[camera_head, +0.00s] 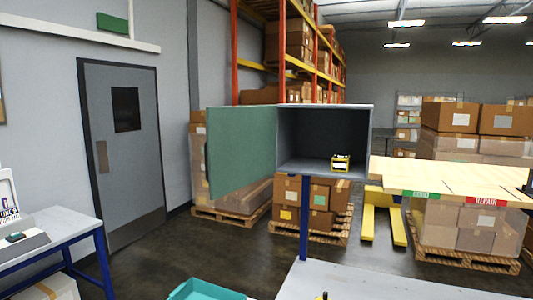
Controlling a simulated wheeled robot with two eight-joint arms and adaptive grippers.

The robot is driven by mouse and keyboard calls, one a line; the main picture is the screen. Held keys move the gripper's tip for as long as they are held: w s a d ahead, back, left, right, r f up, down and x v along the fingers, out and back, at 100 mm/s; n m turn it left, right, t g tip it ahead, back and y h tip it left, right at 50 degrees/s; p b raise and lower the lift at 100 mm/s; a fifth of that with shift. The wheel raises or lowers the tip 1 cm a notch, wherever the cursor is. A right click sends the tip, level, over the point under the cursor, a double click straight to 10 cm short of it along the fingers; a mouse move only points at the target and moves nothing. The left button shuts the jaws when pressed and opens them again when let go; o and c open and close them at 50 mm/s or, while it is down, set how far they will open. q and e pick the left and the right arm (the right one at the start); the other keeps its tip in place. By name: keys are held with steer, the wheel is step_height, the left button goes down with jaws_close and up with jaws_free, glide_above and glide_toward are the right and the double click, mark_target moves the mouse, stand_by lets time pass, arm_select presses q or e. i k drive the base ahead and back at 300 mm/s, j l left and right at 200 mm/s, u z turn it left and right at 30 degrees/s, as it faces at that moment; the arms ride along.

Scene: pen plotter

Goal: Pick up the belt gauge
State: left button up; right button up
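A small yellow and dark object (340,162), which looks like the belt gauge, rests on the floor of an open grey cabinet (325,175), towards its right side. It is too small for me to make out its details. The cabinet's green door (239,152) stands swung open to the left. The cabinet is mounted on a blue post behind a light worktop. Neither of my grippers shows in this view.
A light worktop (400,285) lies in the lower right foreground, with a teal bin (205,290) to its left. A wooden bench (450,180) with green and red "REPAIR" labels stands right of the cabinet. Another table (50,235) is at left. Dark floor lies between.

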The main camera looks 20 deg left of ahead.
mark_target(340, 162)
steer(key=j+z, duration=0.4)
steer(key=i+j+z, duration=0.1)
steer(key=j+z, duration=0.2)
steer(key=z, duration=0.15)
steer(key=j+z, duration=0.1)
steer(key=j, duration=0.5)
steer(key=k+j+z, duration=0.1)
steer(key=j, duration=0.5)
steer(key=k+j, duration=0.1)
steer(key=j, duration=0.55)
steer(key=j+z, duration=0.15)
steer(key=j, duration=0.45)
steer(key=k+j, duration=0.1)
steer(key=l+u, duration=0.2)
steer(key=u, duration=0.2)
steer(key=l+u, duration=0.2)
steer(key=u, duration=0.2)
steer(key=i+l+u, duration=0.15)
steer(key=l, duration=0.35)
steer(key=i+l+u, duration=0.15)
steer(key=l, duration=0.35)
steer(key=i+l+u, duration=0.1)
steer(key=l, duration=0.4)
steer(key=i+l+u, duration=0.15)
steer(key=l, duration=0.4)
